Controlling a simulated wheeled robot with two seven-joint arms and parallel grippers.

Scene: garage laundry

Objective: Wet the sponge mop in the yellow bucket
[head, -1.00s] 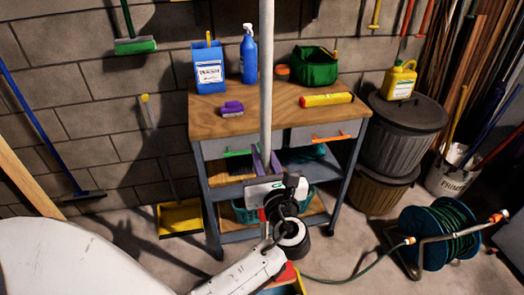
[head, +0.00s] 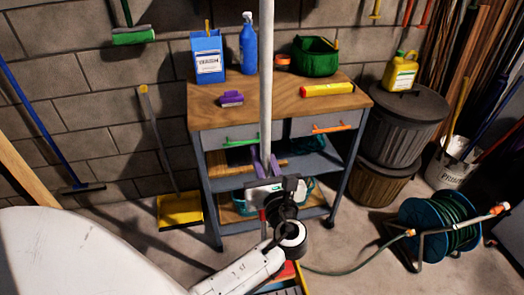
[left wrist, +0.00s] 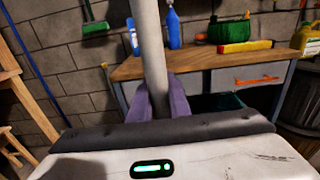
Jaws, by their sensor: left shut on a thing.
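My left gripper (head: 264,163) is shut on the long grey pole (head: 266,80), which I take to be the mop's handle. The pole stands nearly upright and runs out of the top of the head view. In the left wrist view the purple fingers (left wrist: 157,103) press on both sides of the pole (left wrist: 150,50). The sponge end is hidden behind my wrist and arm. A yellow edge (head: 301,276), with red and blue parts beside it, shows at the bottom of the head view. It may be the yellow bucket, mostly hidden or cut off. My right gripper is out of view.
A wooden-topped workbench (head: 284,106) with bottles and boxes stands just behind the pole. A yellow dustpan (head: 180,209) is at its left. Dark bins (head: 400,130) and a hose reel (head: 440,228) are at the right, its hose crossing the floor.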

